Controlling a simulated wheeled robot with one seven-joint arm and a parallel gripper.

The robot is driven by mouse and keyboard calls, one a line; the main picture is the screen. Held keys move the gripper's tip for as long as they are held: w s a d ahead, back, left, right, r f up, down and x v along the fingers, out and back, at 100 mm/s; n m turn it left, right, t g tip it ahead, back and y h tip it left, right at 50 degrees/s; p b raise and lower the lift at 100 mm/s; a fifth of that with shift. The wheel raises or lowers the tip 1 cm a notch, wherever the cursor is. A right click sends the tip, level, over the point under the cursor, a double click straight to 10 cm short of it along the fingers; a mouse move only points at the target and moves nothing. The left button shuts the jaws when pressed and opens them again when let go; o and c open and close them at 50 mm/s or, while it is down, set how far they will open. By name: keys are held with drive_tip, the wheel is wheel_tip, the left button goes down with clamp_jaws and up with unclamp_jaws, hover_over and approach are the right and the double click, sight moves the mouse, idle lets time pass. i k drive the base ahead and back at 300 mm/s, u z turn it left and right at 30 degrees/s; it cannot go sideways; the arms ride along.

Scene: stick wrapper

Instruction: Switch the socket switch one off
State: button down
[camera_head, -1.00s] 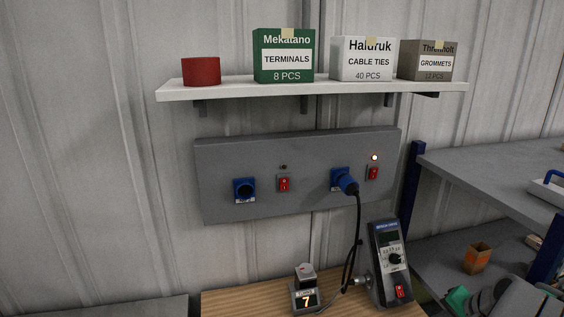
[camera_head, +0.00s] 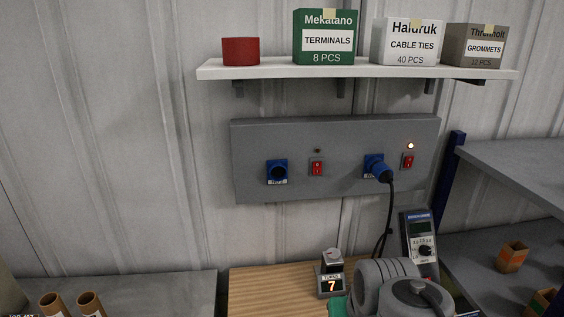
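A grey socket panel (camera_head: 345,188) is fixed to the wall. It carries two blue sockets and two red rocker switches. The left switch (camera_head: 317,167) is beside the empty left socket (camera_head: 277,171), and the small lamp (camera_head: 317,151) above it is dark. The right switch (camera_head: 408,161) is beside the right socket, which holds a blue plug (camera_head: 377,168). The lamp (camera_head: 410,146) above the right switch is lit. The socket labels are too small to read. Grey links of my arm show at the bottom right, below the panel; my gripper's fingers cannot be made out.
A black cable hangs from the plug to the wooden bench (camera_head: 262,290). A display stand (camera_head: 331,279) and a control unit (camera_head: 420,238) stand there. Grey shelving (camera_head: 520,165) is at the right.

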sight(408, 160)
drive_tip(key=z, duration=0.05)
drive_tip(key=k, duration=0.5)
drive_tip(key=z, duration=0.95)
drive_tip(key=i, duration=0.85)
drive_tip(key=u, duration=2.1)
